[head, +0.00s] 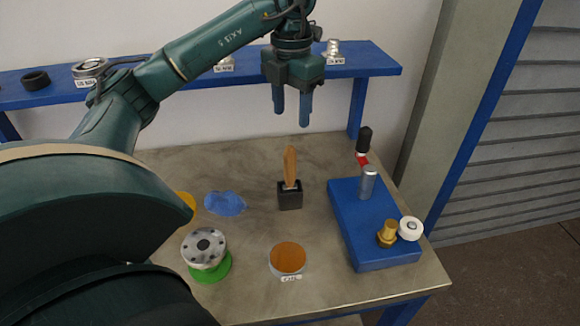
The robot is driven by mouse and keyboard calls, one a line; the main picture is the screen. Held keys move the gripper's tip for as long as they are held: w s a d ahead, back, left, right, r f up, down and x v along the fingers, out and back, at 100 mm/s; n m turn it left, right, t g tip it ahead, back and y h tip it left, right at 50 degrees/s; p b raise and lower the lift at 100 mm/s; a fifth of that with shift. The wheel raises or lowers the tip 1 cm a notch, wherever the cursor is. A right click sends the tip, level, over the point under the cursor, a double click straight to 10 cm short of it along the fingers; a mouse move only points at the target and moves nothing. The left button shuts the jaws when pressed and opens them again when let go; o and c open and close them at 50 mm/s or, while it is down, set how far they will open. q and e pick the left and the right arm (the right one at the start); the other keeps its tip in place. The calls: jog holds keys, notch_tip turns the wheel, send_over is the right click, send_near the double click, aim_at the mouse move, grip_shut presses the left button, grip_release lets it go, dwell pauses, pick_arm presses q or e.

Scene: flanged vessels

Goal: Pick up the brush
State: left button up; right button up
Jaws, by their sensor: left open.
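The brush (290,165) stands upright in a small black holder (290,197) near the middle of the table. Its tan wooden part points up, and its lower end is hidden inside the holder. My left gripper (292,112) hangs above and behind the brush in the picture, with its two blue fingers pointing down. The fingers are apart with nothing between them, and they do not touch the brush. My right gripper is not in view.
A blue block (365,225) at the right carries a grey cylinder (368,182), a brass fitting (387,234) and a white roll (410,228). A flanged vessel (204,248), an orange-topped dish (288,258) and a blue cloth (225,203) lie around the holder. A blue shelf (372,60) runs behind.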

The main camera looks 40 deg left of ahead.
aim_at(291, 148)
pick_arm(q)
notch_tip(291, 148, down, 7)
jog(key=shift+r, duration=0.1)
jog(key=shift+s+f, duration=0.1)
jog(key=shift+f, duration=0.55)
notch_tip(291, 148, down, 4)
jog(key=shift+a+r+p, duration=0.1)
jog(key=shift+r+p, duration=0.1)
jog(key=shift+p, duration=0.45)
jog(key=shift+f, duration=0.35)
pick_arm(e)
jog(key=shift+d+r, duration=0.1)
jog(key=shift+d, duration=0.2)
pick_arm(q)
jog(key=c, duration=1.1)
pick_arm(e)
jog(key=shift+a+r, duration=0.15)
